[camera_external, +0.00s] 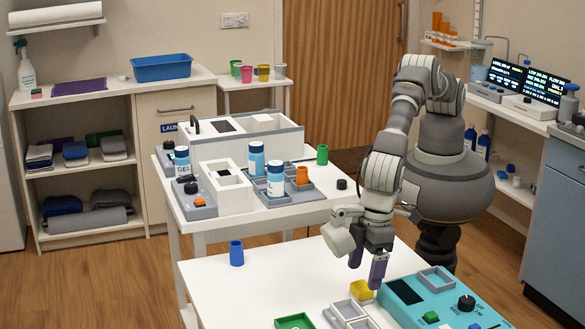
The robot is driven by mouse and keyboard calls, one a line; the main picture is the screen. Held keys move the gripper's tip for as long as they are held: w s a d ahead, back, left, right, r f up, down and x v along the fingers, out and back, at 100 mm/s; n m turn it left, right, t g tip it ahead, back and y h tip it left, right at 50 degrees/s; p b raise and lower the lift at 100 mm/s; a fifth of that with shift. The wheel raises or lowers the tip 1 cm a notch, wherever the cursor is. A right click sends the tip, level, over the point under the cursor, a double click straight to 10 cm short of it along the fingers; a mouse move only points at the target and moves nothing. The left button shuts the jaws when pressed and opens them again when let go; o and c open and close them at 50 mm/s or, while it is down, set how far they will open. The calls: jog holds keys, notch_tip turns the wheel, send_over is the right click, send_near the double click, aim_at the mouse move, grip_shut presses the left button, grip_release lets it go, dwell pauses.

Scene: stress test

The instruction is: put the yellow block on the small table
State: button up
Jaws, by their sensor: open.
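A yellow block (361,292) sits on the white table in the front (225,285), between the grey trays and a teal device. My gripper (366,273) points down over this table with its two fingers apart and nothing visible between them. The fingertips are just above and beside the yellow block in the picture; whether they touch it I cannot tell. A small white table (240,86) stands against the back wall, holding several coloured cups. Which table the task calls small is not certain from this view.
The teal device (440,300) with a black knob is right of the block. Grey trays (350,312), a green tray (295,321) and a blue cup (237,253) share the front table. A middle table (196,226) carries bottles and boxes. The front table's left part is mostly clear.

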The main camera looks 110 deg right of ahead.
aim_at(362, 286)
jog(key=f, duration=0.1)
jog(key=f+b, duration=0.1)
jog(key=f, duration=0.1)
jog(key=f+b, duration=0.1)
jog(key=f, duration=0.1)
jog(key=shift+w+f, duration=0.1)
jog(key=shift+w, duration=0.15)
jog(key=shift+c, duration=0.7)
jog(key=c, duration=1)
jog(key=shift+r, duration=0.25)
